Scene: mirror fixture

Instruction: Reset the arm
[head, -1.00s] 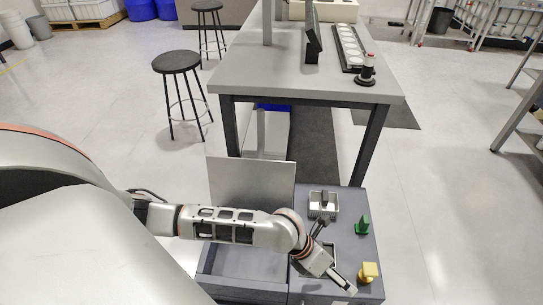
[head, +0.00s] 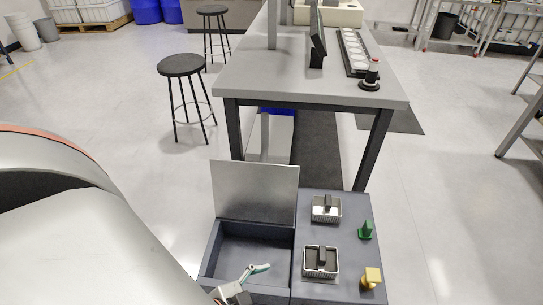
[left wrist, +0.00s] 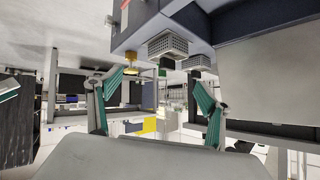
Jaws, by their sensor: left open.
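My left gripper (head: 255,271) is at the bottom of the head view, in front of the open dark bin (head: 253,229) and overlapping it in the picture. Only the gripper's end shows there; the rest of the forearm is out of view. In the left wrist view the two green-padded fingers (left wrist: 154,92) stand wide apart, with nothing between them. My right gripper is in neither view.
Two wire baskets (head: 326,208) (head: 320,261), each with a dark block inside, sit on the grey unit right of the bin. A green piece (head: 366,230) and a yellow piece (head: 372,277) stand at its right. A raised lid (head: 255,190) stands behind the bin.

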